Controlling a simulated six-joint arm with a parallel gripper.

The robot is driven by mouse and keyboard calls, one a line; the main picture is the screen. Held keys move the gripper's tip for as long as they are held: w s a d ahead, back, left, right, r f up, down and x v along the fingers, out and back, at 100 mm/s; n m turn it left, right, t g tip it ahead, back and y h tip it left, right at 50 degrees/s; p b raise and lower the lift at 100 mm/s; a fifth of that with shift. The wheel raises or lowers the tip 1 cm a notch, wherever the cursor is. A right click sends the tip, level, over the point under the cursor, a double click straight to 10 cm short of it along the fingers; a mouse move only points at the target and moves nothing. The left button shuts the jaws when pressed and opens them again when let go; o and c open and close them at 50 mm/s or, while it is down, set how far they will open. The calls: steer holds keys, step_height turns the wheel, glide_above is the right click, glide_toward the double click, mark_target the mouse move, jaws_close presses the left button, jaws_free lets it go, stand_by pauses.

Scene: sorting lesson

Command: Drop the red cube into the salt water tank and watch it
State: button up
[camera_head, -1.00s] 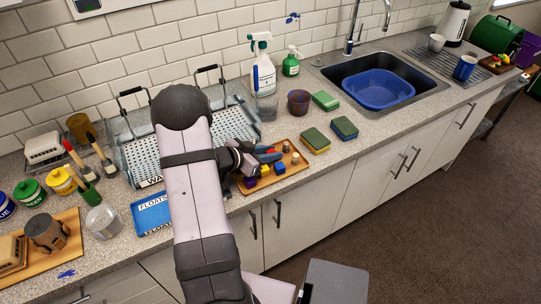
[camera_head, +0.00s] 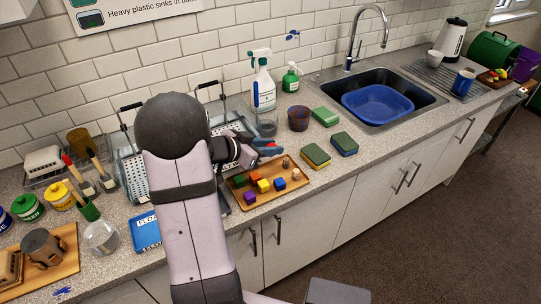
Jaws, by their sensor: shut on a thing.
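My gripper (camera_head: 262,149) is at the middle of the counter, raised above the back edge of a wooden tray (camera_head: 299,184). It is shut on a small red thing, apparently the red cube (camera_head: 271,143), which is mostly hidden between the bluish fingers. Two clear tanks with perforated white baskets and black handles stand by the wall. The left tank (camera_head: 127,172) is partly behind my arm. The right tank (camera_head: 233,113) is largely hidden by my arm and gripper.
The tray holds several small cubes, including a yellow one (camera_head: 263,185) and a purple one (camera_head: 250,197), plus brown pieces. A spray bottle (camera_head: 263,88), a brown pot (camera_head: 298,117) and sponges (camera_head: 317,156) stand nearby. A blue "FLOATS" card (camera_head: 146,232) lies left of my arm.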

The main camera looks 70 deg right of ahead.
steer(key=shift+r+p, duration=0.55)
steer(key=shift+r, duration=0.3)
step_height(320, 180, up, 6)
steer(key=p, duration=0.8)
steer(key=shift+s+a+f, duration=0.1)
steer(key=shift+s+a, duration=0.05)
steer(key=w+d+r+n+t+h+p, duration=0.1)
steer(key=w+d+r+n+t+p, duration=0.15)
steer(key=r+p, duration=0.3)
steer(key=w+d+f+n+t, duration=0.1)
steer(key=w+n+t, duration=0.2)
steer(key=w, duration=0.4)
steer(key=w+d+f+n+t, duration=0.1)
steer(key=w+n+t, duration=0.2)
steer(key=w, duration=0.5)
steer(key=shift+w+d+n+t+h, duration=0.25)
steer(key=shift+n+t+h, duration=0.1)
steer(key=shift+t+h, duration=0.1)
steer(key=shift+s, duration=0.1)
